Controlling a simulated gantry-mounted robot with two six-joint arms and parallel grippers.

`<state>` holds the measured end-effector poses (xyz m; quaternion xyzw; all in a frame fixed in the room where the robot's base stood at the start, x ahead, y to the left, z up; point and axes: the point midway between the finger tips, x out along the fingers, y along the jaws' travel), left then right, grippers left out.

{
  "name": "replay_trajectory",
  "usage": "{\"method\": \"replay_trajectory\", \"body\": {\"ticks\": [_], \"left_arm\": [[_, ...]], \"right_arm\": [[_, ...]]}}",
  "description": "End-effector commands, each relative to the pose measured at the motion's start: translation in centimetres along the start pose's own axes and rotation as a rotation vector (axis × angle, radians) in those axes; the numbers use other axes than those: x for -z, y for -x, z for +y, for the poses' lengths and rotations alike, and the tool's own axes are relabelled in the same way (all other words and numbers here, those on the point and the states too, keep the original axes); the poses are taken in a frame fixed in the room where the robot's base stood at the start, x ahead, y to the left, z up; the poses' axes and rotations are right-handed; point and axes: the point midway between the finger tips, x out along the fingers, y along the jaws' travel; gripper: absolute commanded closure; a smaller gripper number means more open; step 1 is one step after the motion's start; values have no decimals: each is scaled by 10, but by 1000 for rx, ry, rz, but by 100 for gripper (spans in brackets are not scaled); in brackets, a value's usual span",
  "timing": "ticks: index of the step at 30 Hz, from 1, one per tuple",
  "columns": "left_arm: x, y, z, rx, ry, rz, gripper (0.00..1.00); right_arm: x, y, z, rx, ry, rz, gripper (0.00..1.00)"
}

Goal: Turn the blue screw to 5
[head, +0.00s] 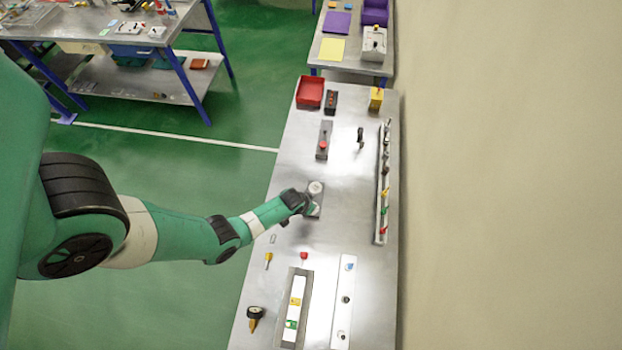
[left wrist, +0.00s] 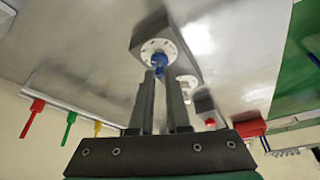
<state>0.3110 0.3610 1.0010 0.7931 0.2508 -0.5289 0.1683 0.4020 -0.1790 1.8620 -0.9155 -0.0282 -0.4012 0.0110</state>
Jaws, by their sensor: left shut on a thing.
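The blue screw (left wrist: 159,61) sits at the centre of a round white dial (left wrist: 150,48) with small marks around its rim; the numbers are too small to read. The dial is on a grey block (head: 320,196) near the middle of the bench in the head view. My left gripper (left wrist: 164,74) is shut on the blue screw, its two dark fingers at either side of it. In the head view my left gripper (head: 311,207) covers part of the block and the screw is hidden. A second white dial (head: 315,187) shows on the same block. My right gripper is out of view.
The steel bench (head: 350,230) holds a red tray (head: 310,91), a block with a red knob (head: 324,140), and a rail with coloured levers (head: 383,185) along the right edge. Nearer stand a panel with yellow and green parts (head: 295,305) and a white strip (head: 343,300).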

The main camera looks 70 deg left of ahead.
Motion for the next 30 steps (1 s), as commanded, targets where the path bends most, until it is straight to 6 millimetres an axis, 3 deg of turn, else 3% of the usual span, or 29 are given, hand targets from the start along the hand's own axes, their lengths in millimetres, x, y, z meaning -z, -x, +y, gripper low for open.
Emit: {"method": "replay_trajectory", "body": {"ticks": [18,30], "left_arm": [[2,-2,-7,-224,-536,-1,100],[4,-1,-9,-347,-835,-3,100]], "right_arm": [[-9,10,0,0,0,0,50],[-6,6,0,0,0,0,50]]}}
